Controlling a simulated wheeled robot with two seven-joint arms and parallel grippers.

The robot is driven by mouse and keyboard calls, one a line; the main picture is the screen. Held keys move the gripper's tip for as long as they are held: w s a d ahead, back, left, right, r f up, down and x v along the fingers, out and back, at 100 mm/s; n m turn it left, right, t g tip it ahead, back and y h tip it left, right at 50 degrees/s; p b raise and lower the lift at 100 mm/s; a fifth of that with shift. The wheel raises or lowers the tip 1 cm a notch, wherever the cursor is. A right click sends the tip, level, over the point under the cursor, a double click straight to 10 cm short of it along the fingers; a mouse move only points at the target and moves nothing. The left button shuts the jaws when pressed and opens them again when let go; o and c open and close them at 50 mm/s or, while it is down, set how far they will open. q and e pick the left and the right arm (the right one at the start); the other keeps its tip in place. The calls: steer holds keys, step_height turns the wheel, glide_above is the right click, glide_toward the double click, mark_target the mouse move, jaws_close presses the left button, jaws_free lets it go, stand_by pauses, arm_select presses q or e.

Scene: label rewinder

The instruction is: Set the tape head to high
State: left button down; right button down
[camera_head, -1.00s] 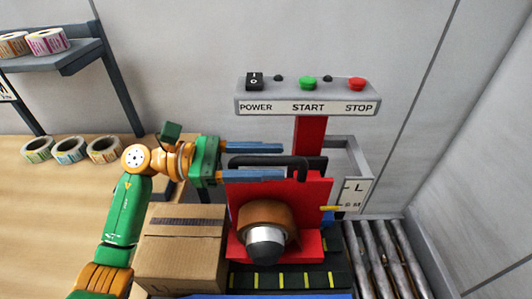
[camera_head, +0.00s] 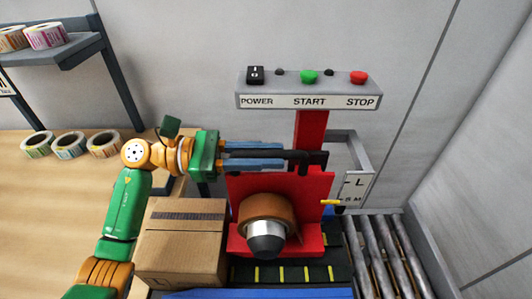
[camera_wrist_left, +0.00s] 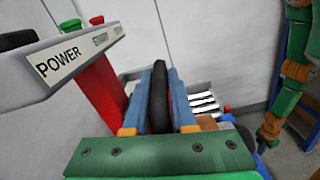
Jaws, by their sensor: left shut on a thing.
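The red tape head (camera_head: 318,185) stands below the control panel, with a brown tape roll (camera_head: 272,207) on its front. A black handle (camera_head: 312,157) runs along its top. My left gripper (camera_head: 256,156) comes in from the left and is shut on this handle. In the left wrist view the handle (camera_wrist_left: 160,95) stands between the two blue fingers. A yellow pointer (camera_head: 331,202) sticks out at the head's right side, beside a white size plate (camera_head: 355,188). The pointer sits near the plate's lower "S M" lettering, below the "L".
The grey control panel (camera_head: 308,90) with POWER, START and STOP buttons is above the handle. A cardboard box (camera_head: 180,245) stands left of the head. Metal rollers (camera_head: 385,255) lie to the right. Label rolls (camera_head: 70,145) are on the wooden table.

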arm_select(q)
steer(key=shift+r, duration=0.1)
stand_by(0.7)
step_height(320, 180, up, 6)
steer(key=shift+r, duration=0.1)
stand_by(0.3)
steer(key=c, duration=0.8)
jaws_free()
steer(key=shift+o, duration=0.2)
steer(key=shift+f, duration=0.2)
